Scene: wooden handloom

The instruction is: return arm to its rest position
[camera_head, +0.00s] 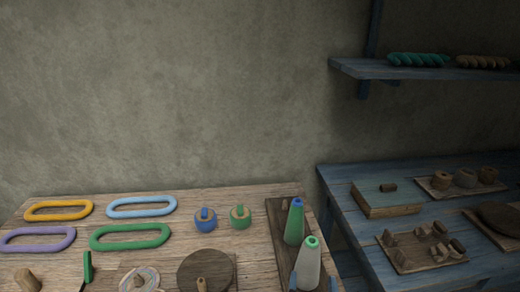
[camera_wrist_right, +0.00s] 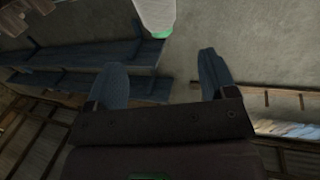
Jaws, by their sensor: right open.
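My right gripper (camera_head: 312,284) shows only as two blue fingertips at the bottom edge of the head view, one on each side of a pale cone with a green top (camera_head: 308,265). In the right wrist view the gripper (camera_wrist_right: 165,75) is open with nothing between its fingers. The pale cone with its green end (camera_wrist_right: 155,17) shows just beyond the fingertips there, with a gap to both. The rest of my right arm is out of the head view. My left gripper is in neither view.
A green cone with a blue top (camera_head: 295,222) stands behind the pale one on a dark board (camera_head: 276,216). Several yarn rings, including a green one (camera_head: 130,237), and two small knobbed pieces lie left. A blue bench (camera_head: 350,222) and wall shelf (camera_head: 375,69) are right.

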